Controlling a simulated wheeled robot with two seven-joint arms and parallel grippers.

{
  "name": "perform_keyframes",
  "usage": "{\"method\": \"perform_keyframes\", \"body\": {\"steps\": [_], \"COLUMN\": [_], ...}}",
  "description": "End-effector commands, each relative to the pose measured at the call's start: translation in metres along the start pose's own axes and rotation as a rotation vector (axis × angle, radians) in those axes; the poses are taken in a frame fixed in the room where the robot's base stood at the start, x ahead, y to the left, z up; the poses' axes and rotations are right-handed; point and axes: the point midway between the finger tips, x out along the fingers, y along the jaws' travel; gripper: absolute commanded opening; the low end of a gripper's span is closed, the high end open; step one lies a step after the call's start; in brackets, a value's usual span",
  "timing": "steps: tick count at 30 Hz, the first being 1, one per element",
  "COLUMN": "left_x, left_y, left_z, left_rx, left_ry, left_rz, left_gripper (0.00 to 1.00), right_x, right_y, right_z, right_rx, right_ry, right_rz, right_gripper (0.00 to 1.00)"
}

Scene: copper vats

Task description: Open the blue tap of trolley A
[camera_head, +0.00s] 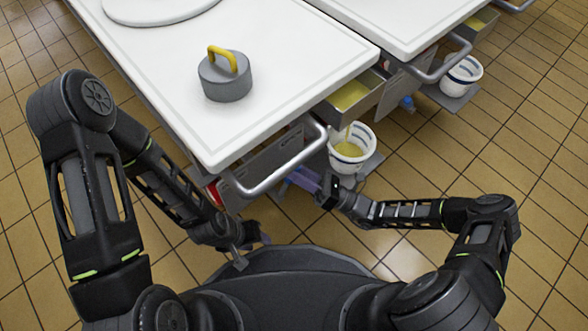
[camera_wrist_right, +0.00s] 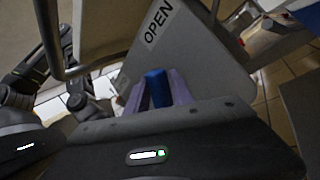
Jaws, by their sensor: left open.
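The blue tap (camera_wrist_right: 157,88) shows in the right wrist view beside a grey panel marked OPEN (camera_wrist_right: 158,22). The purple fingers of my right gripper (camera_wrist_right: 155,98) lie on both sides of it; I cannot tell whether they press on it. In the head view my right gripper (camera_head: 304,181) is low at the near trolley's (camera_head: 290,60) front, under its handle bar, and the tap there is hidden. My left gripper (camera_head: 252,247) is open and empty, low in front of the same trolley. No letter naming this trolley is readable.
A yellow stream runs from the near trolley's open trough (camera_head: 355,97) into a white bucket (camera_head: 352,150). A grey weight with a yellow handle (camera_head: 226,78) stands on the top. A second trolley (camera_head: 410,22) with another bucket (camera_head: 462,75) is at right. The tiled floor at right is clear.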

Motion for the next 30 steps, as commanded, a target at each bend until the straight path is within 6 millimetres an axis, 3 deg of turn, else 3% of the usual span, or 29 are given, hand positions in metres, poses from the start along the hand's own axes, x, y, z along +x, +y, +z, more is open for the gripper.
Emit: {"method": "perform_keyframes", "body": {"steps": [15,30], "left_x": [-0.010,-0.010], "left_y": [0.003,0.003], "left_z": [0.001,0.001], "left_rx": [0.001,0.000], "left_ry": [-0.005,-0.005], "left_rz": [0.000,0.000], "left_gripper": [0.41,0.41], "right_x": [-0.071,-0.075], "right_y": [-0.001,-0.001], "right_z": [0.001,0.000], "right_rx": [0.000,0.000], "right_ry": [0.001,0.000], "right_rz": [-0.004,-0.003], "right_gripper": [0.28,0.28]}}
